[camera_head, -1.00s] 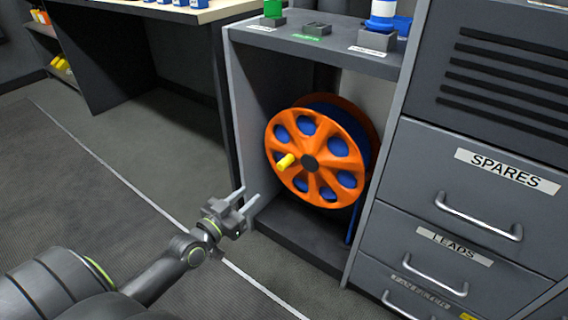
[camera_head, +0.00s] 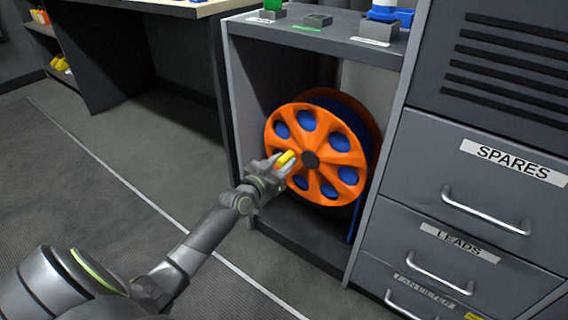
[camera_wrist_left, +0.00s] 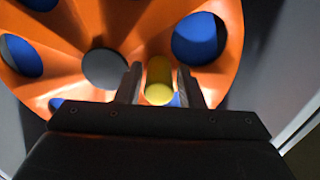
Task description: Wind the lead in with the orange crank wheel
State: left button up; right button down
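The orange crank wheel (camera_head: 340,150) is upright in the open cabinet bay, with a dark hub and round holes showing the blue reel behind. Its yellow handle (camera_head: 287,158) sticks out on the left of the hub. My left gripper (camera_head: 280,163) is at the handle. In the left wrist view the yellow handle (camera_wrist_left: 159,82) stands between the two fingers of the left gripper (camera_wrist_left: 160,88), with a small gap visible on at least one side. The fingers look open around it. The blue lead (camera_head: 356,215) hangs down at the reel's right. My right gripper is not in view.
The cabinet's left side wall (camera_head: 233,110) and floor (camera_head: 300,240) border the wheel. Drawers with metal handles (camera_head: 485,212) are on the right. Blocks with a green and a blue-white item stand on the cabinet top (camera_head: 335,42). The floor at left is clear.

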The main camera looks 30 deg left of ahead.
pick_arm(q)
jog(key=shift+w, duration=0.4)
grip_shut()
jog(key=shift+r, duration=0.1)
